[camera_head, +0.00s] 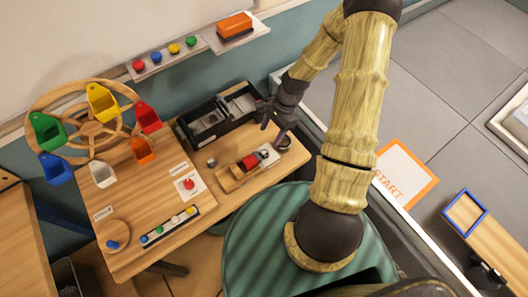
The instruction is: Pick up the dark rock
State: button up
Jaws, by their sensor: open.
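My gripper (272,124) is dark, open and empty, hanging over the right end of the wooden table. A small dark rounded thing (285,144) sits just below the fingers, near the table's right edge. It may be the dark rock, but it is too small and partly covered to be sure. I cannot tell whether the fingers touch it. A small grey piece (211,162) lies further left, in front of the black tray.
A wooden piece with red and white parts (248,163) lies left of the gripper. A black divided tray (207,118) stands behind. A wheel with coloured cups (92,130) stands at the left. A shelf with coloured buttons (180,58) is on the wall.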

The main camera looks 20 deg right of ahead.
aim_at(266, 150)
jog(key=x, duration=0.4)
jog(key=shift+p, duration=0.4)
jog(key=shift+f, duration=0.2)
jog(key=shift+s+a+f+p, duration=0.1)
jog(key=shift+s+f+p, duration=0.15)
jog(key=shift+f+p, duration=0.3)
jog(key=shift+d+p+x, duration=0.2)
jog(key=shift+p+x, duration=0.05)
jog(key=shift+x, duration=0.75)
jog(key=shift+d+p+x, duration=0.25)
jog(key=shift+x, duration=0.75)
jog(key=shift+a+f, duration=0.1)
jog(key=shift+f, duration=0.05)
jog(key=c, duration=1.2)
